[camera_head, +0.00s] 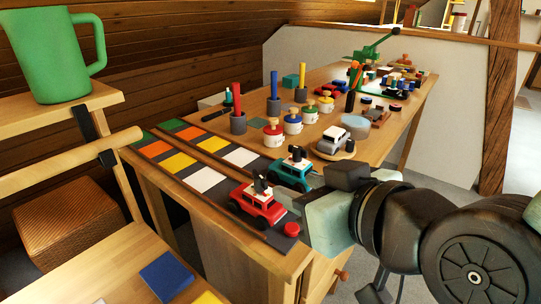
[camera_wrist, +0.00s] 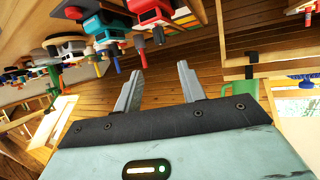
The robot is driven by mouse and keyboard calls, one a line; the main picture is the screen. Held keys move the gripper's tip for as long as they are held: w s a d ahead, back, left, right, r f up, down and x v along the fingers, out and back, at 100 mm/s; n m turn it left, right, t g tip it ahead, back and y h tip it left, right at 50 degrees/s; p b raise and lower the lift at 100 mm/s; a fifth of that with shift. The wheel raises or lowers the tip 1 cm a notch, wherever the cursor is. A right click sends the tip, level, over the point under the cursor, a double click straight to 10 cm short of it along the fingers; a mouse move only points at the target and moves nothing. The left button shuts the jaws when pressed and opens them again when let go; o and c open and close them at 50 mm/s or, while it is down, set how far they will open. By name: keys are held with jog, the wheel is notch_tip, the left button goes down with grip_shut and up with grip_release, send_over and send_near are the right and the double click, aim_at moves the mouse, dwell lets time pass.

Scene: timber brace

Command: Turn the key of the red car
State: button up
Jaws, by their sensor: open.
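The red car (camera_head: 257,205) stands upright on the dark strip at the near end of the workbench. A black key-like piece (camera_head: 262,184) sticks up from its roof; its exact angle is too small to tell. My gripper shows in the wrist view (camera_wrist: 160,75) with its two fingers apart and nothing between them. In the head view its pale body is just right of the red car, apart from it, and its fingertips cannot be made out. A teal car (camera_head: 291,173) with a similar black piece stands just behind the red car.
A red round button (camera_head: 291,229) lies right of the red car. A grey car (camera_head: 333,140) on a round wooden base, several small pots (camera_head: 293,123) and upright coloured rods (camera_head: 237,97) stand farther back. A green jug (camera_head: 50,50) is on a left shelf.

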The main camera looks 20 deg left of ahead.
aim_at(260, 176)
jog(key=p+x, duration=0.9)
jog(key=x, duration=0.4)
jog(key=shift+s+f, duration=0.1)
grip_shut()
